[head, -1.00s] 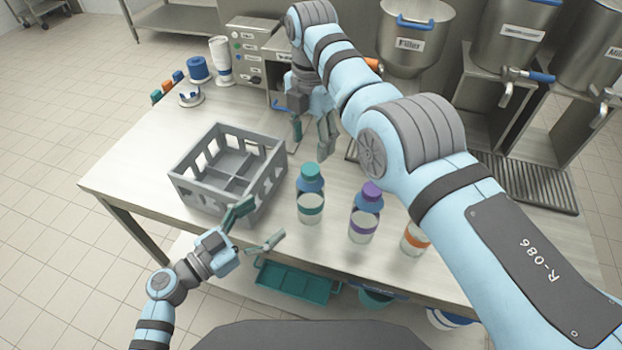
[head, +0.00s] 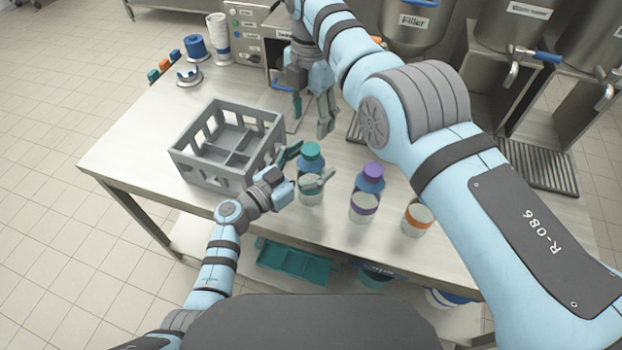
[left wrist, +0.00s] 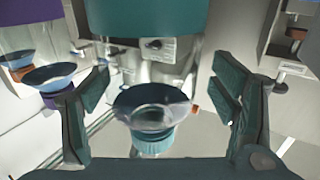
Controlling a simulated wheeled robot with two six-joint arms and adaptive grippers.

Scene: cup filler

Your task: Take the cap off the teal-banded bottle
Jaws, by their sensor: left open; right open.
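The teal-banded bottle (head: 311,190) stands upright on the table with its teal cap (head: 310,149) on. My left gripper (head: 304,168) is open beside it, one finger near the cap and the other in front of the bottle's upper part. In the left wrist view the bottle appears upside down, its shoulder (left wrist: 150,103) and cap (left wrist: 153,142) between the open fingers in the picture, with no contact visible. My right gripper (head: 312,112) is open and empty, behind the bottle and pointing down.
A grey crate (head: 190,168) with compartments stands to the left. A purple-capped bottle (head: 366,190) and an orange-banded bottle (head: 416,218) stand to the right, the latter partly hidden by my right arm. The filler (head: 412,22) is at the back.

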